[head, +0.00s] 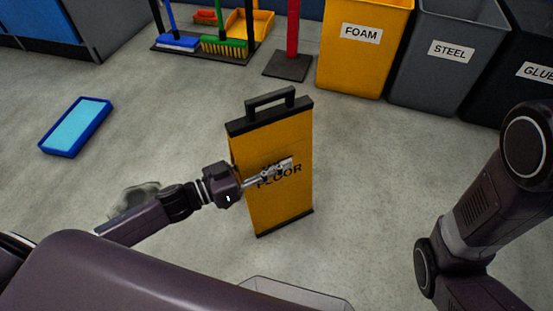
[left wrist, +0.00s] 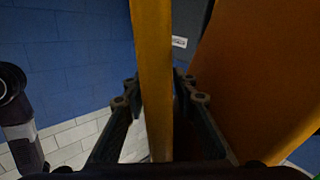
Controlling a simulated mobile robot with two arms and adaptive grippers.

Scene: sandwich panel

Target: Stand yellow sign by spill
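A second panel (left wrist: 250,80) is to the right. I cannot tell whether the sign's bottom touches the floor. The spill, a greyish puddle (head: 128,196), lies left of the sign, partly hidden by my left arm. My right gripper is out of view.
A blue tray (head: 50,147) lies on the floor at the left. Brooms on a dark mat (head: 163,48) and a red post on a plate (head: 288,66) stand behind. FOAM (head: 358,65), STEEL (head: 437,80) and GLUE (head: 505,100) bins line the back right.

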